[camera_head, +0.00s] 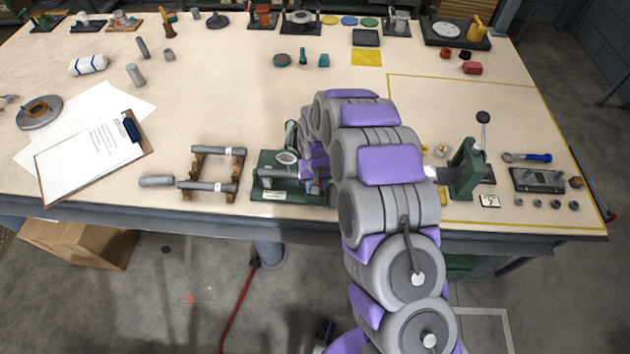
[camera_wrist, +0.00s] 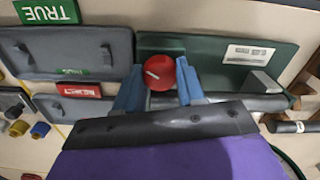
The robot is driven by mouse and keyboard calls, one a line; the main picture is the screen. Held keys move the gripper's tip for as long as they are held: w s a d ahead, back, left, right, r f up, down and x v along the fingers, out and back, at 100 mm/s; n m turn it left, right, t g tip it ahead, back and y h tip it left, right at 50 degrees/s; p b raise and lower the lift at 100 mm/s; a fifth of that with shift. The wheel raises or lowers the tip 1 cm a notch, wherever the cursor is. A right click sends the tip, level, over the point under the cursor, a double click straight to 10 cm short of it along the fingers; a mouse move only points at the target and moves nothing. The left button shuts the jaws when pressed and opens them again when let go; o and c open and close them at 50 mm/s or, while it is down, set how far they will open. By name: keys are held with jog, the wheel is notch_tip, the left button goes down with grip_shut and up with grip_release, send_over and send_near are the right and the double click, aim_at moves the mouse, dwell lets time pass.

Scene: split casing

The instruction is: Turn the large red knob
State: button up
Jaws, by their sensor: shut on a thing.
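The large red knob (camera_wrist: 160,72) shows in the wrist view, with a short pale mark on its face. My gripper (camera_wrist: 161,80) has its two blue fingers on either side of the knob and is shut on it. The knob sits at a dark green fixture (camera_wrist: 215,55) with a white label and a grey bar along it. In the head view, the green fixture (camera_head: 270,184) stands near the front edge of the bench, left of my arm. My gripper (camera_head: 315,168) is at its right part, where my arm hides much of it and the knob cannot be made out clearly.
Grey bars lie on a wooden rack (camera_head: 197,165) to the left. A clipboard (camera_head: 92,160) lies farther left. A green lever press (camera_head: 468,168) and a blue-handled wrench (camera_head: 527,157) are right of my arm. Grey trays (camera_wrist: 108,48) adjoin the fixture in the wrist view.

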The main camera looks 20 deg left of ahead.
jog(key=shift+m, duration=0.5)
jog(key=o, duration=0.8)
jog(key=shift+s+r, duration=0.1)
notch_tip(320, 180, up, 17)
jog(key=shift+r+p, duration=0.1)
jog(key=shift+p, duration=0.9)
jog(key=shift+d, duration=0.1)
